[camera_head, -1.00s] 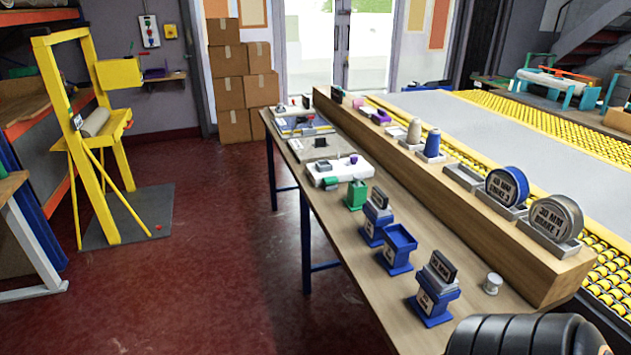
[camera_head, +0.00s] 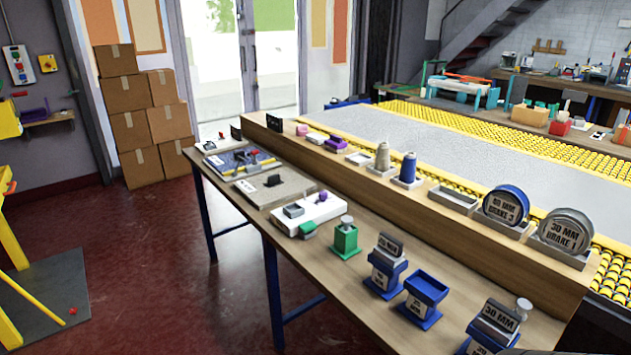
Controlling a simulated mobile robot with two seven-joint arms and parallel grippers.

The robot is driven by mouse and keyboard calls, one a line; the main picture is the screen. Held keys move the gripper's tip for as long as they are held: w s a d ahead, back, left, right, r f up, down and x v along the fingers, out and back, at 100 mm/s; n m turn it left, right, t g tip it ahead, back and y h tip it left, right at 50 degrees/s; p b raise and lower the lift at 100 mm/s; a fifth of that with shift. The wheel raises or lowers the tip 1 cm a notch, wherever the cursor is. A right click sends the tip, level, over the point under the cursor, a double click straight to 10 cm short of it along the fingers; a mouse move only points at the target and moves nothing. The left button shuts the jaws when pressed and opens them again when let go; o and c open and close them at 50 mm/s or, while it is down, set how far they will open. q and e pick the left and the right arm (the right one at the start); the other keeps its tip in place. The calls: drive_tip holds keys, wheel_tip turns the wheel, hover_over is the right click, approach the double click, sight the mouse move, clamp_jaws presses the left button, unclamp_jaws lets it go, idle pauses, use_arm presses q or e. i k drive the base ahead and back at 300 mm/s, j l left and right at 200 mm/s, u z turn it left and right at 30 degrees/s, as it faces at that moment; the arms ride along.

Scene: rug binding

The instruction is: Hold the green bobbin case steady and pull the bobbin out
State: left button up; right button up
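The green bobbin case (camera_head: 345,240) stands upright on the long wooden table, near its front edge. A small silver piece (camera_head: 346,222), which looks like the bobbin, sticks up from its top; how deep it sits is hidden. Neither of my grippers is in view, so nothing of mine shows at the case.
A white device with a green part (camera_head: 309,213) lies just behind the case. Blue stands (camera_head: 385,279) and an open blue tray (camera_head: 424,289) stand to its right. A wooden ledge (camera_head: 450,225) with spools and tape rolls runs behind.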

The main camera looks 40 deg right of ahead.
sight(346, 220)
drive_tip(key=i+z, duration=0.3)
drive_tip(key=z, duration=0.15)
drive_tip(key=i+j+z, duration=0.1)
drive_tip(key=i+z, duration=0.2)
drive_tip(key=z, duration=0.15)
drive_tip(key=i+j+z, duration=0.2)
drive_tip(key=z, duration=0.2)
drive_tip(key=i+j+z, duration=0.25)
drive_tip(key=z, duration=0.2)
drive_tip(key=i+j+z, duration=0.2)
drive_tip(key=j+z, duration=0.25)
drive_tip(key=l, duration=0.1)
